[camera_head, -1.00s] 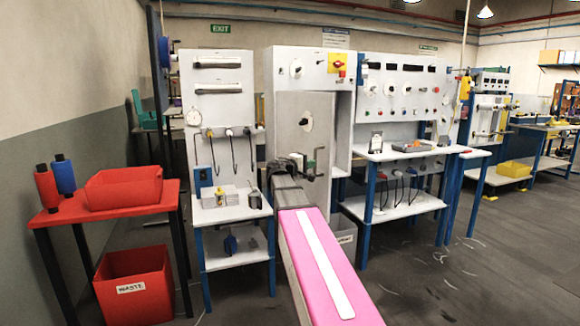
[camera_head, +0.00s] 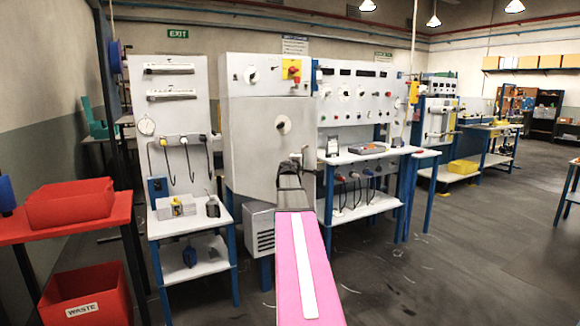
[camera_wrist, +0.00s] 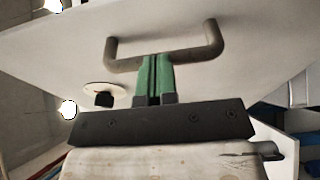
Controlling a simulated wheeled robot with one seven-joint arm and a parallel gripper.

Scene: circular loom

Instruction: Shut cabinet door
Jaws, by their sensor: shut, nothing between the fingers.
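The grey-white cabinet (camera_head: 268,75) stands ahead in the head view. Its door (camera_head: 255,140) carries a round dial (camera_head: 283,124) and covers the front; I cannot tell whether it is fully flush. In the wrist view the pale door (camera_wrist: 265,55) fills the upper part, with its grey bar handle (camera_wrist: 213,42) and the dial (camera_wrist: 103,90). My gripper (camera_wrist: 155,58) has green fingers shut together, empty, right at the middle of the handle bar. I cannot tell whether they touch it. My arm hides part of the door's lower right in the head view.
A small table (camera_head: 190,225) with blue legs stands left of the cabinet. A workbench (camera_head: 368,155) stands to its right. A red table (camera_head: 120,208) and a red waste bin (camera_head: 90,300) are at lower left. The floor at right is clear.

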